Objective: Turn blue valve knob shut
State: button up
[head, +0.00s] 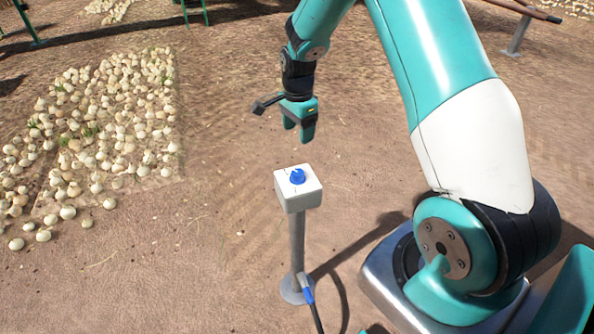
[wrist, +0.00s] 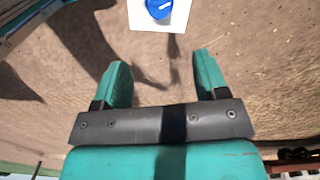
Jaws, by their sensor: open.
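The blue valve knob (head: 297,176) sits on top of a white box (head: 298,198) on a thin grey post. In the wrist view the knob (wrist: 159,8) shows at the top edge, partly cut off, with a white mark on it, on the white box top (wrist: 143,21). My gripper (head: 300,136) is above the box and apart from the knob, pointing down, open and empty. In the wrist view my gripper (wrist: 162,80) has its two teal fingers spread wide, with only ground between them.
A hose with a blue fitting (head: 308,296) hangs at the post's foot. Many pale onions (head: 110,115) lie on the ground at the left. Green metal legs (head: 195,14) stand at the back. The bare dirt around the post is mostly clear.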

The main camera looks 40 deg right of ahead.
aim_at(297, 172)
notch_tip(297, 172, down, 16)
jog(key=shift+a+r+p, duration=0.1)
jog(key=shift+r+p, duration=0.15)
jog(key=shift+p, duration=0.9)
jog(key=shift+c, duration=0.5)
jog(key=c, duration=0.8)
jog(key=shift+c, duration=0.2)
